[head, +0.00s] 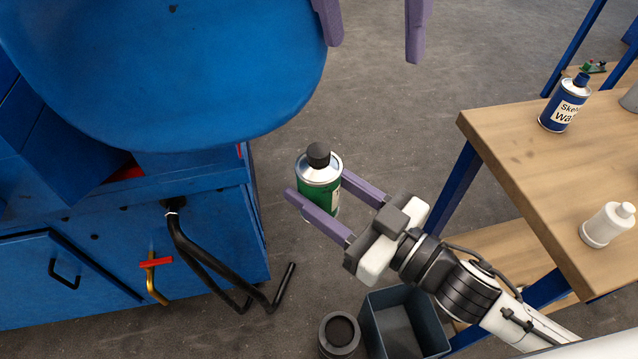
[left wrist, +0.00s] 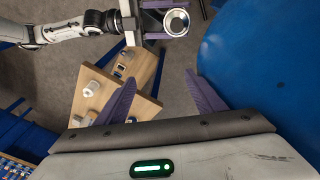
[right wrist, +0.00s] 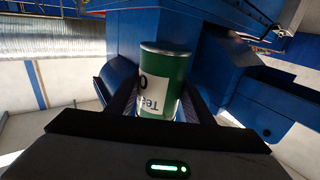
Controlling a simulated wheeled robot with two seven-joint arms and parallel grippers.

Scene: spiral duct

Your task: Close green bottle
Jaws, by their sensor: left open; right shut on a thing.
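The green bottle (head: 333,199) is a can with a silver top and a black cap (head: 318,155) sitting on its neck; I cannot tell how tight the cap is. My right gripper (head: 318,186) is shut on the bottle's sides and holds it upright above the floor. In the right wrist view the green bottle (right wrist: 176,70) shows its white label and base. In the left wrist view the green bottle's silver top (left wrist: 176,22) shows between the right fingers. My left gripper (head: 373,38) is open and empty, at the top of the head view, apart from the bottle.
A large blue rounded body (head: 190,70) fills the upper left, above blue cabinets (head: 205,230) with black pipes (head: 200,258). A wooden table (head: 520,140) at right carries a blue bottle (head: 565,104) and a white bottle (head: 606,226). A grey bin (head: 372,330) stands below.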

